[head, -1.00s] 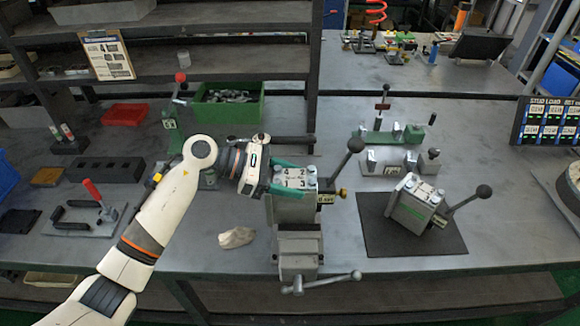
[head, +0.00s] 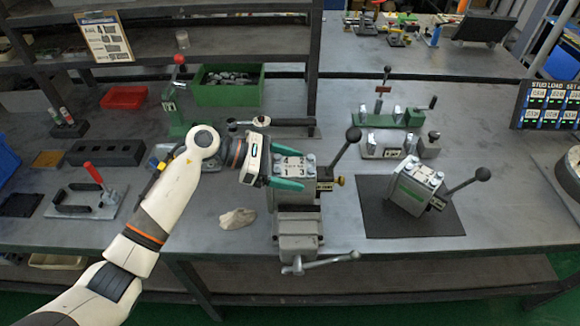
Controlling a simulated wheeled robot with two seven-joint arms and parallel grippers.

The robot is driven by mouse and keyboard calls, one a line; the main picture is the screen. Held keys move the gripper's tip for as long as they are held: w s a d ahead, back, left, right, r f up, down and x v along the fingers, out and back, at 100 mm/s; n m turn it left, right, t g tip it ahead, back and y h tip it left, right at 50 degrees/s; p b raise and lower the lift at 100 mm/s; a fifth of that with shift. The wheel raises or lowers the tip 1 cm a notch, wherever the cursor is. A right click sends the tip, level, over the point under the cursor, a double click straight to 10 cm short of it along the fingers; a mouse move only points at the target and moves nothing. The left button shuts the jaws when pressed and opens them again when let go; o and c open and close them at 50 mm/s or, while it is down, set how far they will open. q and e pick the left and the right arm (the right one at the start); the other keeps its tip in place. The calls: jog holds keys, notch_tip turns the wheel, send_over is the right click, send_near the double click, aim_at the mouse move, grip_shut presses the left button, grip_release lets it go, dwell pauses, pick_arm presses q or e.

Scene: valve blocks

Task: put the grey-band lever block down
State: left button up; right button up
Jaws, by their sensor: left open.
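A grey lever block (head: 293,194) with a light top plate marked with numbers sits upright at the grey vise (head: 298,228) in the middle of the bench. Its black-knobbed lever leans up to the right. The colour of its band is hard to make out. My left gripper (head: 284,170) comes from the left with its teal fingers apart at the block's top, one at the far side and one at the near side. Whether they touch it cannot be told. A second lever block (head: 411,190) with a green band stands tilted on the dark mat (head: 390,225) at the right. My right gripper is out of view.
A pale stone-like lump (head: 237,218) lies left of the vise. A green bin (head: 229,88) and a green-based fixture (head: 386,118) stand behind. A plate with a red-handled clamp (head: 92,195) is at the left. The vise handle (head: 330,258) sticks out at the front edge.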

pick_arm(q)
jog(key=shift+r, duration=0.15)
jog(key=shift+a, duration=0.3)
jog(key=b+v, duration=0.3)
jog(key=v, duration=0.8)
jog(key=shift+a+r, duration=0.2)
